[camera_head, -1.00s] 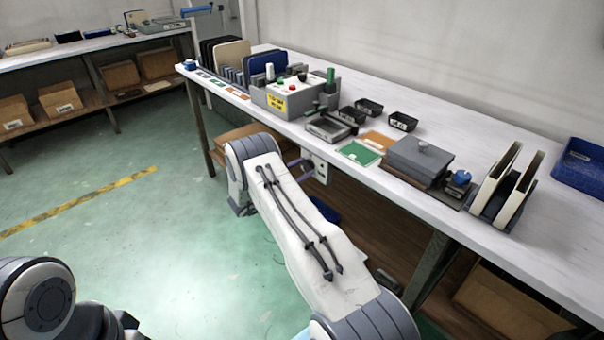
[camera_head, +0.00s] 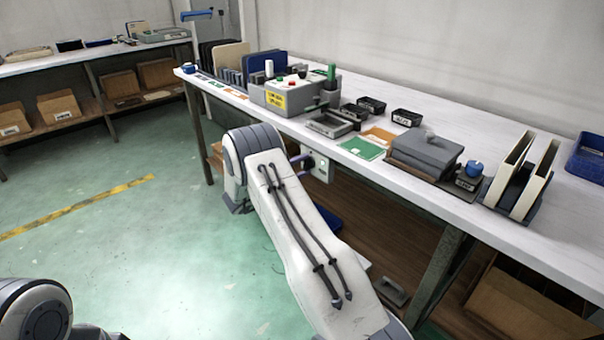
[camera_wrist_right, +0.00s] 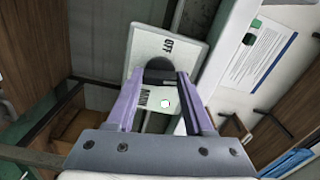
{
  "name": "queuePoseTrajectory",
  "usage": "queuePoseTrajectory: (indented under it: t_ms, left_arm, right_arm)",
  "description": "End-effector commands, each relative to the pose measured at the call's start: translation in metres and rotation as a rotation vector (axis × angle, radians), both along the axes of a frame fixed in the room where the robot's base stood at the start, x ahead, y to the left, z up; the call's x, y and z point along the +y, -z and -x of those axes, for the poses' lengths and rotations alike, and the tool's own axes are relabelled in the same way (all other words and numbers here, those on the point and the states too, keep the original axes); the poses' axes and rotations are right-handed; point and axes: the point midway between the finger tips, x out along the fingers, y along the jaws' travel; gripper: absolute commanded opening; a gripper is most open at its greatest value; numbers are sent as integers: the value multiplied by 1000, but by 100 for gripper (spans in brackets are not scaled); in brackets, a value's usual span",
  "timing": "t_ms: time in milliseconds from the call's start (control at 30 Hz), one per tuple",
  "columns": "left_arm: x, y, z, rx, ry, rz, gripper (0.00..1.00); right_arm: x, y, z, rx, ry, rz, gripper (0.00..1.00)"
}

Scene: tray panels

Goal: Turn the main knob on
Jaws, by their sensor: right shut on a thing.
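The main knob (camera_wrist_right: 158,72) is dark and rounded on a white panel (camera_wrist_right: 144,46) in the right wrist view. The panel carries the letters "OFF" above the knob and "MAIN" below it, with a small pale green round spot. My right gripper (camera_wrist_right: 160,82) has its two purple fingers on either side of the knob, shut on it. In the head view the panel (camera_head: 321,167) hangs under the bench's front edge and my right gripper (camera_head: 302,160) is at its left side, partly hidden by my arm. The knob's pointing direction is unclear. My left gripper is out of view.
The white bench (camera_head: 480,225) runs above the panel. On it are a grey control box (camera_head: 288,96), a green card (camera_head: 361,149), a grey lidded block (camera_head: 425,152) and upright panels (camera_head: 520,175). Cardboard boxes (camera_head: 535,300) stand on the shelf below. The floor at left is clear.

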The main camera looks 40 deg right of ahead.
Motion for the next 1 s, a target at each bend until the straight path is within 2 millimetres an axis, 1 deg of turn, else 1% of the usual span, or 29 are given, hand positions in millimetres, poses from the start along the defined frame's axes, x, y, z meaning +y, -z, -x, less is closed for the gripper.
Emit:
queuePoseTrajectory:
  t_ms: [33, 300, 500, 900, 933, 967, 1000]
  left_arm:
    - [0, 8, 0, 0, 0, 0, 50]
    - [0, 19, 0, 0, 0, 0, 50]
    - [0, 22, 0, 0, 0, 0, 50]
    - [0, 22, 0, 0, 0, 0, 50]
    - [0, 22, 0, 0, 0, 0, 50]
    - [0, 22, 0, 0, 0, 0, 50]
    - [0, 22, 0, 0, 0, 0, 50]
  right_arm:
    - [0, 4, 1, -29, 1, -3, 0]
    - [0, 2, 1, -143, 1, -12, 0]
    - [0, 1, 1, -176, 2, -16, 0]
    - [0, 1, 1, -182, 2, -17, 0]
    - [0, 1, 1, -182, 2, -17, 56]
    - [0, 1, 1, -182, 2, -17, 68]
    - [0, 1, 1, -182, 1, -17, 82]
